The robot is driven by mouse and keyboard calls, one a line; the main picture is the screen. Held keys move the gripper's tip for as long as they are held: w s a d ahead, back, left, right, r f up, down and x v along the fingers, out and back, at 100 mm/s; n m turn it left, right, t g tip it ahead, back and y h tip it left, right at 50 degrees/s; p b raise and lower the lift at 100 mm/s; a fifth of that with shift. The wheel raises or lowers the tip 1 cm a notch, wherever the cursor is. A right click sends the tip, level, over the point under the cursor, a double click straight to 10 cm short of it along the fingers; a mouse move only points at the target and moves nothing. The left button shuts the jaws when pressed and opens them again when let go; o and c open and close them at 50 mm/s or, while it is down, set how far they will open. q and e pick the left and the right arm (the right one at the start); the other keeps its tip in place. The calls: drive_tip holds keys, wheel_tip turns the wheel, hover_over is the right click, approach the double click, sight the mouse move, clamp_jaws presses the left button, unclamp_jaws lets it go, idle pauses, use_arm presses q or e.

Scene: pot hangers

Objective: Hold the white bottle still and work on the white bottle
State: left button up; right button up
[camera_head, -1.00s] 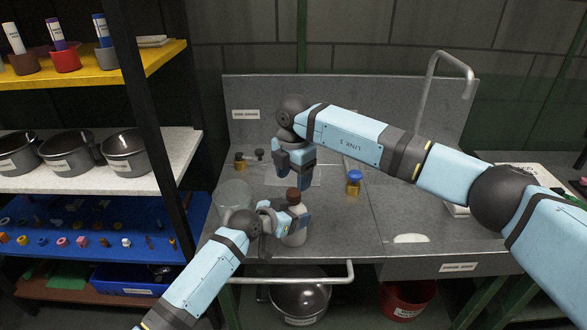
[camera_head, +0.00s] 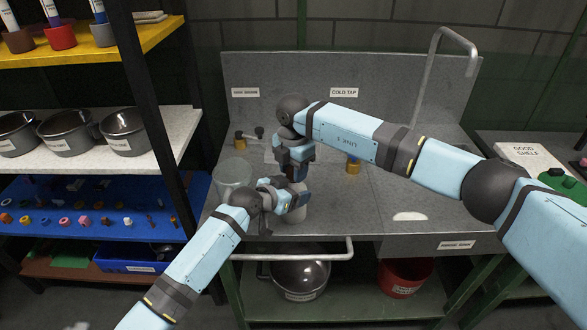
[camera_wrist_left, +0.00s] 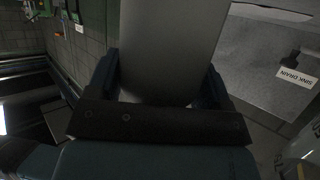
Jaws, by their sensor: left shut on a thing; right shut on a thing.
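The white bottle (camera_head: 294,216) stands on the grey counter, mostly hidden behind my grippers in the head view. My left gripper (camera_head: 291,201) is shut around its body from the left. In the left wrist view the bottle (camera_wrist_left: 170,55) fills the space between the two fingers. My right gripper (camera_head: 296,174) points down directly above the left one and is shut at the bottle's top. The brown cap is hidden between its fingers, so I cannot see whether it has turned.
A clear glass jar (camera_head: 232,174) stands just left of the bottle, close to my left wrist. A small amber bottle (camera_head: 354,167) stands behind my right forearm. Brass valves (camera_head: 240,138) sit at the back left.

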drive_tip(key=n, duration=0.3)
drive_tip(key=o, duration=1)
drive_tip(key=shift+r, duration=2.25)
use_arm(q)
drive_tip(key=o, duration=1.7)
